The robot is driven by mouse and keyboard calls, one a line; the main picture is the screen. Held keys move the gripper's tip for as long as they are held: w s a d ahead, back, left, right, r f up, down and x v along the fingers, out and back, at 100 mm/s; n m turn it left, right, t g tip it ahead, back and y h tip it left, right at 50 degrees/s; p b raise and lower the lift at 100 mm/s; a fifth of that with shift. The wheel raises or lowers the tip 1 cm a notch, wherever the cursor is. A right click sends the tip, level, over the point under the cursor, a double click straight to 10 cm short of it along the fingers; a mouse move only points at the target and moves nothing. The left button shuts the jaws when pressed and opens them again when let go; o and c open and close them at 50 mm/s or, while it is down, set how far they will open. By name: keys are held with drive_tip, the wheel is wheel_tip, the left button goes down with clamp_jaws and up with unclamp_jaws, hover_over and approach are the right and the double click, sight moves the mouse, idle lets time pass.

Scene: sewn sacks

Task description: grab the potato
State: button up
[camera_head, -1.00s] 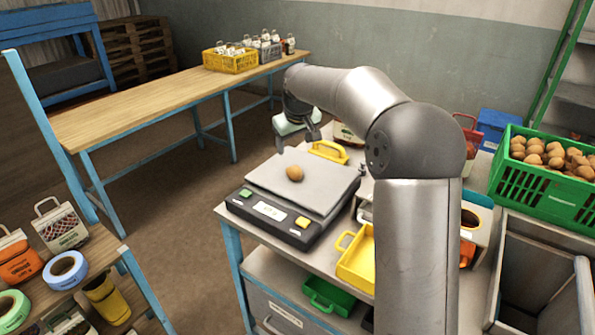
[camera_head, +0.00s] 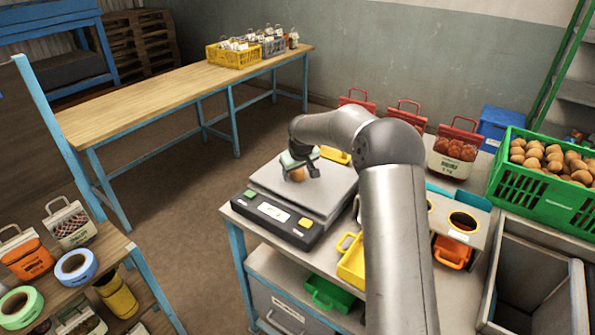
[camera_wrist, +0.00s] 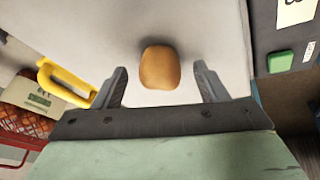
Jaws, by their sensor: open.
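A single brown potato (camera_wrist: 160,67) lies on the pale plate of a weighing scale (camera_head: 328,199). In the head view the potato (camera_head: 297,175) is partly hidden behind my gripper (camera_head: 300,172). My gripper is low over the scale plate. In the wrist view my gripper (camera_wrist: 160,85) is open, with one dark finger on each side of the potato's near end. There are gaps between the potato and both fingers, and it does not appear to be touched. Most of the potato lies a little beyond the fingertips in that view.
A yellow scoop (camera_head: 335,155) lies beside the scale's back edge; it shows left of the fingers in the wrist view (camera_wrist: 66,84). Red-handled sacks (camera_head: 455,150) stand behind my arm. A green crate (camera_head: 548,178) of potatoes is at right. A yellow tray (camera_head: 351,260) sits by the scale's right.

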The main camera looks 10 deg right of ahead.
drive_tip(key=c, duration=1.2)
